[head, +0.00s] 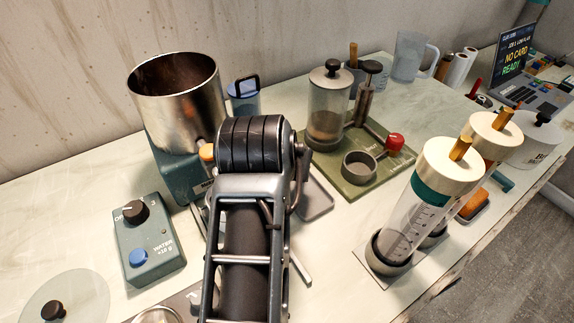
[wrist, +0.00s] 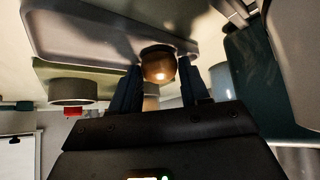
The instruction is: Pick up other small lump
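In the wrist view my gripper (wrist: 160,72) has its two dark fingers apart. A small, shiny brown rounded thing (wrist: 158,66) shows between the fingertips, in front of the grey tray (wrist: 75,28). It looks like a small lump, but I cannot be sure. Narrow gaps seem to show on both sides of it, and I see no clear grip. A pale cylinder-like thing (wrist: 151,98) shows just below it in the picture. In the head view my arm hides the gripper and the lump; only part of the tray (head: 317,199) shows beside the arm.
A steel pot (head: 177,105) on a teal machine stands left of my arm. A control box (head: 146,240) stands in front. A green board (head: 358,180) with a press and ring lies to the right. Clear tubes (head: 410,210) stand near the table's right edge.

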